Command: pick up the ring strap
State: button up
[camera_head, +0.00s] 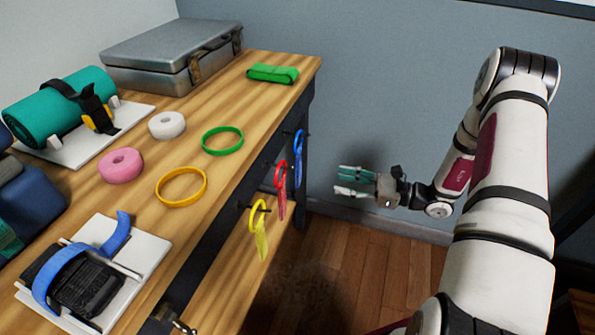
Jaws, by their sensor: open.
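Two ring-shaped straps lie flat on the wooden table: a green ring (223,128) and a yellow-orange ring (160,190) nearer to me. Three looped straps hang from pegs on the table's right side: yellow (261,240), red (282,196) and blue (299,165). I cannot tell which of these the task calls the ring strap. My gripper (343,181) is open and empty, to the right of the table's edge and the hanging straps. It points left and is apart from all the straps.
The table (225,185) also holds a grey case (150,60), a folded green strap (272,73), white (167,125) and pink (121,164) rolls, a strapped teal roll (55,110), and a black block with a blue strap (80,280). Floor right of the table is clear.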

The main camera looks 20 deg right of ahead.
aim_at(301, 173)
jog(key=shift+m+t, duration=0.3)
jog(key=x, duration=0.2)
jog(key=f+b+x, duration=0.1)
jog(key=x, duration=0.5)
jog(key=shift+w+d+f, duration=0.1)
jog(key=shift+d+f, duration=0.05)
jog(key=b+x, duration=0.1)
jog(key=x, duration=0.3)
jog(key=shift+a+r+b, duration=0.25)
jog(key=shift+a+b, duration=0.15)
jog(key=shift+a, duration=0.05)
jog(key=shift+w+a, duration=0.2)
jog(key=shift+a, duration=0.1)
jog(key=shift+r, duration=0.1)
grip_shut()
